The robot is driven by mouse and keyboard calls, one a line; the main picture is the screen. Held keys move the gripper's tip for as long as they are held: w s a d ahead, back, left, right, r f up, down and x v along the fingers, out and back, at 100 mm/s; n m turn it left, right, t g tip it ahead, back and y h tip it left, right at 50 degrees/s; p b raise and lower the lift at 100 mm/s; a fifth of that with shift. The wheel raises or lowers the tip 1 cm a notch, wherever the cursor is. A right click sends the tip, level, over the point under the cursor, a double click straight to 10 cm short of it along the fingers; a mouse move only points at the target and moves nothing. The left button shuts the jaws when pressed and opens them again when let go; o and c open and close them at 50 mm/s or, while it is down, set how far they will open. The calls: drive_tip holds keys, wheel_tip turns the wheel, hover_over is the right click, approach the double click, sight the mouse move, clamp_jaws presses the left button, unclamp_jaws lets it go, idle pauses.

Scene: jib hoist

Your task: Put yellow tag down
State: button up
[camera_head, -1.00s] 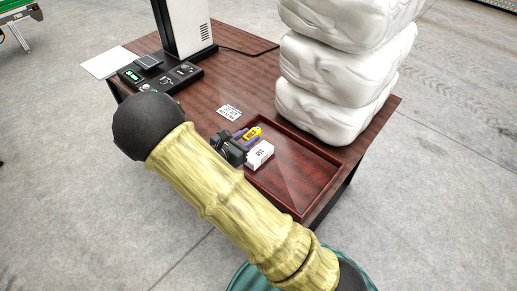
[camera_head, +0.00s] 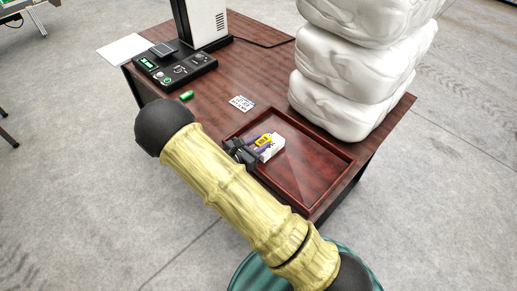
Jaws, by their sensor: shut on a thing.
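The yellow tag (camera_head: 264,140) is at the left part of the dark red tray (camera_head: 313,176), with dark lettering on it. My gripper (camera_head: 257,145) reaches in over the tray's left edge from behind my forearm and is shut on the tag. The tag is close beside a small white block with dark print (camera_head: 271,150), which sits in the tray. I cannot tell whether the tag touches the tray floor or the block. My forearm and the gripper body hide part of the tray's left side.
The tray's right half is clear. White stacked sacks (camera_head: 350,65) stand behind it. A printed card (camera_head: 242,103), a small green cylinder (camera_head: 187,95) and a black control box (camera_head: 177,68) with a white column (camera_head: 208,22) are on the brown table (camera_head: 215,85).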

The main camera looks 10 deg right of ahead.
drive_tip(key=shift+f, duration=1.5)
drive_tip(key=shift+f, duration=0.15)
drive_tip(key=o, duration=0.9)
drive_tip(key=shift+o, duration=0.2)
drive_tip(key=shift+a+r, duration=0.15)
drive_tip(key=shift+r, duration=0.05)
drive_tip(key=b+v, duration=0.1)
drive_tip(key=v, duration=1.1)
